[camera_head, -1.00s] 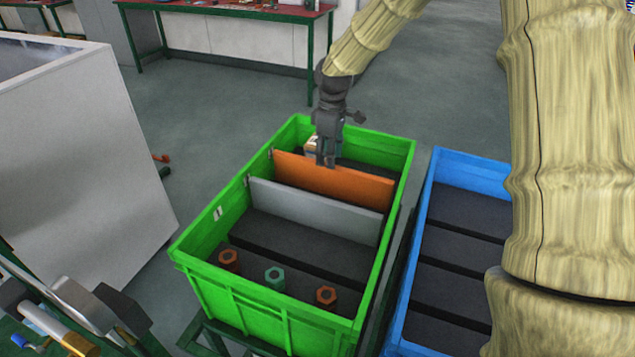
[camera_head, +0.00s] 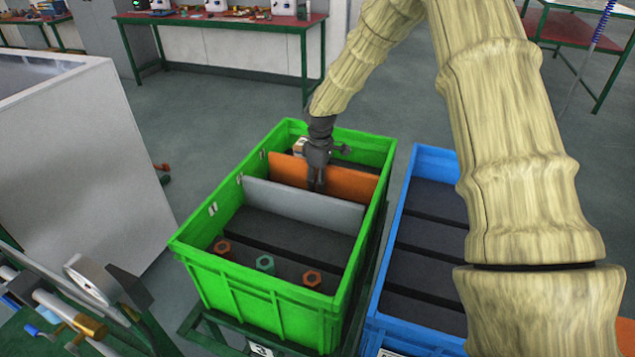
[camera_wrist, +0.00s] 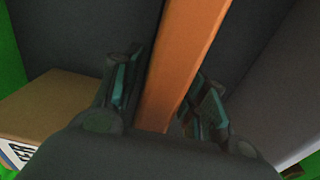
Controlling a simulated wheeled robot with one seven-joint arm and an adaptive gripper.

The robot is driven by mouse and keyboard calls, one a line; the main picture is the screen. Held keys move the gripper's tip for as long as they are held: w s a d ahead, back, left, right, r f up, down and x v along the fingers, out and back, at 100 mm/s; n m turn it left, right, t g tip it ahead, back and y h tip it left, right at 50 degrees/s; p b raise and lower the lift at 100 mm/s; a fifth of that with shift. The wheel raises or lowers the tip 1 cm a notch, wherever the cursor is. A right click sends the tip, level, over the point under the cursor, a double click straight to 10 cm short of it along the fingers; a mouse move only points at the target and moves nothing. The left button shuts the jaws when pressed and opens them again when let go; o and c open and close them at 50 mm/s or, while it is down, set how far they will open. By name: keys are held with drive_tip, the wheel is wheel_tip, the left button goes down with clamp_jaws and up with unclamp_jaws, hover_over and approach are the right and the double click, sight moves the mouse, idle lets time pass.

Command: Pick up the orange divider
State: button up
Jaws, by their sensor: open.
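The orange divider (camera_head: 350,184) stands upright across the green crate (camera_head: 250,301), behind a grey divider (camera_head: 300,205). My gripper (camera_head: 317,186) points down at the orange divider, near the middle of its length, and hides part of it. In the wrist view the orange divider (camera_wrist: 180,62) runs between the two open fingers (camera_wrist: 165,100). There is a visible gap on the left of it. The right finger is close to it, and I cannot tell whether they touch.
Several hex nuts, one of them teal (camera_head: 265,264), lie in the crate's front section. A small box (camera_head: 300,146) sits in the back section, left of my gripper. A blue crate (camera_head: 432,343) with an empty visible interior stands at the right.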

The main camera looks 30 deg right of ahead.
drive_tip(key=shift+s, duration=0.1)
drive_tip(key=shift+w+f, duration=0.55)
drive_tip(key=shift+w, duration=0.1)
drive_tip(key=shift+c, duration=0.7)
drive_tip(key=shift+w, duration=0.1)
drive_tip(key=c, duration=0.3)
drive_tip(key=shift+s+a+r, duration=0.1)
drive_tip(key=shift+s+r, duration=0.15)
drive_tip(key=shift+s, duration=0.05)
clamp_jaws()
drive_tip(key=shift+w+f, duration=0.1)
